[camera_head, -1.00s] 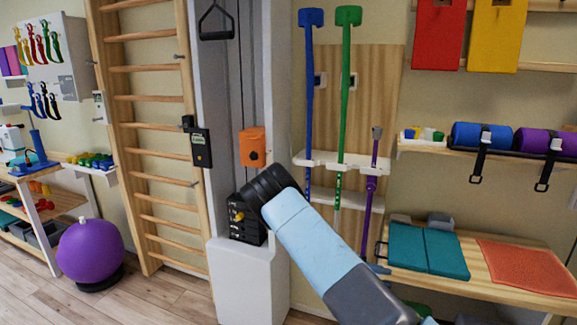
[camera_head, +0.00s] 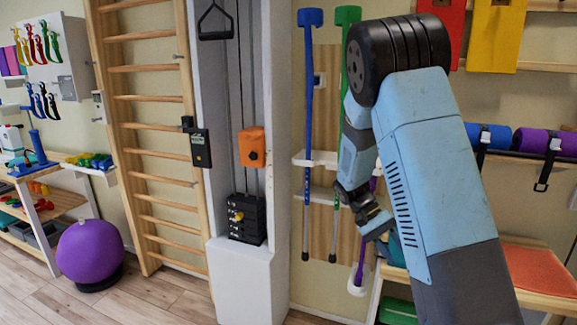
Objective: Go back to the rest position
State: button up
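My gripper (camera_head: 376,222) hangs down at the end of my folded arm, in front of the wall rack and left of the large light-blue arm link. It is small, dark and partly hidden by that link, so I cannot tell whether its fingers are open or shut. The purple stick (camera_head: 362,262) shows below and behind it. I cannot tell whether they touch.
A blue crutch (camera_head: 308,110) and a partly hidden green crutch (camera_head: 347,16) hang on the rack. The weight machine (camera_head: 240,285) and wall bars (camera_head: 155,155) stand left. A purple ball (camera_head: 90,250) rests by them. A bench with an orange mat (camera_head: 540,270) is right.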

jog(key=s+a+r+n+t+y, duration=0.3)
jog(key=s+r+t+y, duration=0.3)
jog(key=s+r+t, duration=0.7)
jog(key=s+a+r, duration=0.1)
jog(key=s+r, duration=0.5)
jog(key=r, duration=0.2)
jog(key=shift+s+a+r+y, duration=0.2)
jog(key=shift+s+y, duration=0.1)
